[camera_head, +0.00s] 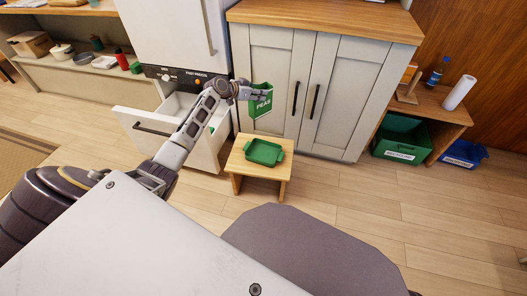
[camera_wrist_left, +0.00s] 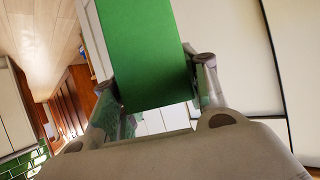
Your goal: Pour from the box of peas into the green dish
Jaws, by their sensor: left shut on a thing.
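The green box of peas (camera_head: 261,103), with a white label, is held up in front of the pale cabinet in the head view. My left gripper (camera_head: 252,92) is shut on it. The box looks roughly upright and slightly tilted. In the left wrist view the green box (camera_wrist_left: 147,50) stands between the two fingers of my left gripper (camera_wrist_left: 155,90). The green dish (camera_head: 264,151) sits on a small wooden stool (camera_head: 243,165), below the box and apart from it. I cannot see inside the box. My right gripper is not in view.
An open freezer drawer (camera_head: 150,120) juts out left of the stool. The pale cabinet (camera_head: 272,80) stands behind. A green crate (camera_head: 402,138) and a blue bin (camera_head: 462,154) are at the right. Floor to the right of the stool is clear.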

